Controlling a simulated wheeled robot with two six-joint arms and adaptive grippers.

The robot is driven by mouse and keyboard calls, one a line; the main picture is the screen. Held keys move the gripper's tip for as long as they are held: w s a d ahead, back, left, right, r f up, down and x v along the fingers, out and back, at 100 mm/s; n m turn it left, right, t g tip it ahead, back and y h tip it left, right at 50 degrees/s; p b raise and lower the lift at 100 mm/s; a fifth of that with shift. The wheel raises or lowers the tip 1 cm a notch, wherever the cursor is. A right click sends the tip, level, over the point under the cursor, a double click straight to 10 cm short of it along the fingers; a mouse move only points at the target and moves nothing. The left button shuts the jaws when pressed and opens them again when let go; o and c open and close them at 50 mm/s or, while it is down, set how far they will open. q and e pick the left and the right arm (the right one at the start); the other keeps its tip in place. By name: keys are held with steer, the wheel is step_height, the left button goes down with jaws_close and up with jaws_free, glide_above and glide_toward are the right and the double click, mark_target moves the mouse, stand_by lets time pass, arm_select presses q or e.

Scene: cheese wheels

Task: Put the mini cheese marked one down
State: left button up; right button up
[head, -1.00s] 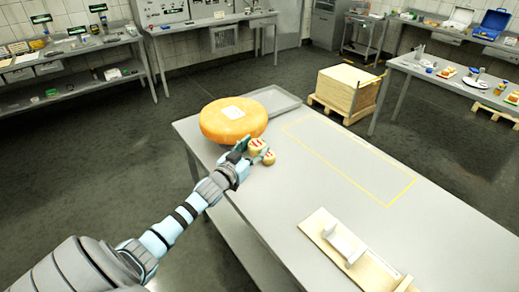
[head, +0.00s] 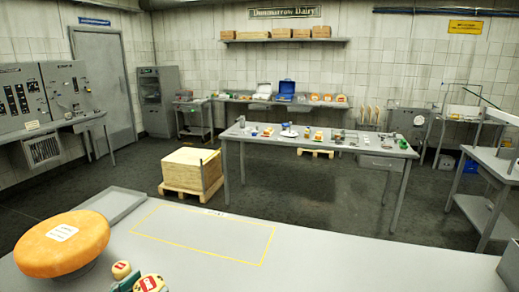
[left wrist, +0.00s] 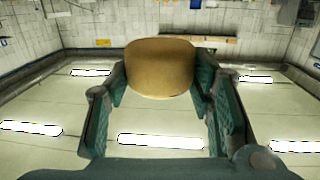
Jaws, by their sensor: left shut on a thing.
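My left gripper (head: 146,286) shows at the bottom edge of the head view, teal fingers partly cut off. It is shut on a pale mini cheese (head: 150,283) with a red mark on its top; I cannot read the mark. In the left wrist view the fingers (left wrist: 163,88) close around this tan cheese (left wrist: 160,67). A second mini cheese (head: 121,269), also red-marked, is just to the left and beyond, by the large wheel. The large orange cheese wheel (head: 62,245) with a white label sits on the near table. My right gripper is not in view.
The near table (head: 330,262) has a yellow outlined rectangle (head: 203,247), empty inside, right of the cheeses. A shallow grey tray (head: 117,204) lies behind the wheel. A crate on a pallet (head: 192,171) and a laden table (head: 318,146) stand beyond.

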arm_select(q)
steer(key=s+d+f+m+g+h+b, duration=0.1)
steer(key=s+d+f+h+b, duration=0.1)
steer(key=s+d+f, duration=0.4)
steer(key=w+a+r+n+t+y+p, duration=0.25)
steer(key=w+a+r+y+p, duration=0.35)
steer(key=w+a, duration=0.8)
steer(key=w+a+f+n+y, duration=0.4)
steer(key=a+f, duration=0.3)
steer(key=a, duration=0.5)
steer(key=shift+w+a, duration=0.2)
steer(key=shift+w, duration=0.25)
